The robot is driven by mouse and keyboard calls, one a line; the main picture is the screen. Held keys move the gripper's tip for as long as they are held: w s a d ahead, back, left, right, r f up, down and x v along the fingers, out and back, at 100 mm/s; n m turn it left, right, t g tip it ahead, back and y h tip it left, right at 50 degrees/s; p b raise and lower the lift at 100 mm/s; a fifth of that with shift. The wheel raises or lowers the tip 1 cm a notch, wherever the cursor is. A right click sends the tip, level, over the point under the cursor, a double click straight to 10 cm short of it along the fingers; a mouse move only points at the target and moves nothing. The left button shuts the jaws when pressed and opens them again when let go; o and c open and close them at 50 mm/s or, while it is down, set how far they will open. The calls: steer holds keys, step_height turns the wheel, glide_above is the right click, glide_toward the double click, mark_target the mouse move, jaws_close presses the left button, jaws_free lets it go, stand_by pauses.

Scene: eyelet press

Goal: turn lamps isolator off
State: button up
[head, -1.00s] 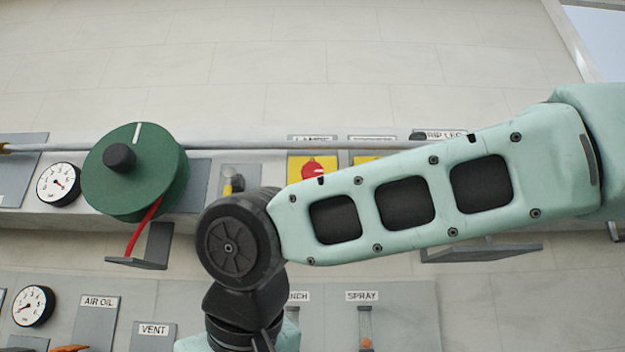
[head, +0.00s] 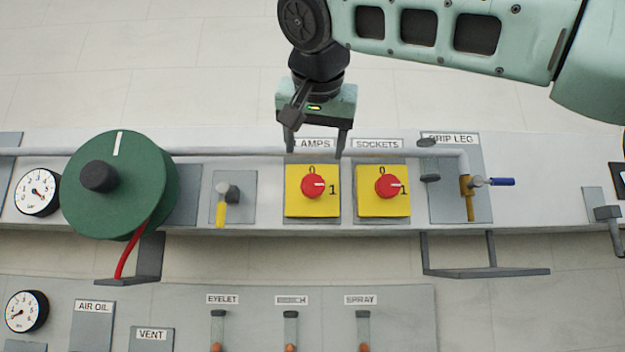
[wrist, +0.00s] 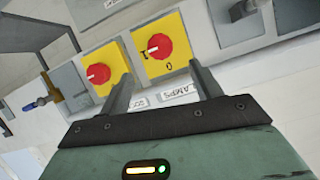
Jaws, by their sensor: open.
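The lamps isolator (head: 312,186) is a red round knob on a yellow plate below the LAMPS label, with 0 at its top and 1 at its right. Its white mark points right, toward 1. My gripper (head: 316,153) is above it in the head view, fingers pointing down and spread apart, partly over the label. In the wrist view the lamps knob (wrist: 159,47) lies just beyond and between the open fingertips (wrist: 161,68). Nothing is between the fingers, and no contact with the knob shows.
The similar sockets isolator (head: 386,186) stands close on the right, also toward 1. A yellow-handled valve (head: 222,205) and a large green reel (head: 118,187) are to the left. The drip leg valve (head: 468,190) is farther right. A pipe (head: 240,151) runs behind the gripper.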

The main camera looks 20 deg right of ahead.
mark_target(313, 183)
steer(key=p+x, duration=0.4)
steer(key=x, duration=0.7)
steer(key=shift+w+f, duration=0.15)
steer(key=shift+w, duration=0.1)
steer(key=c, duration=1)
steer(key=shift+o, duration=0.2)
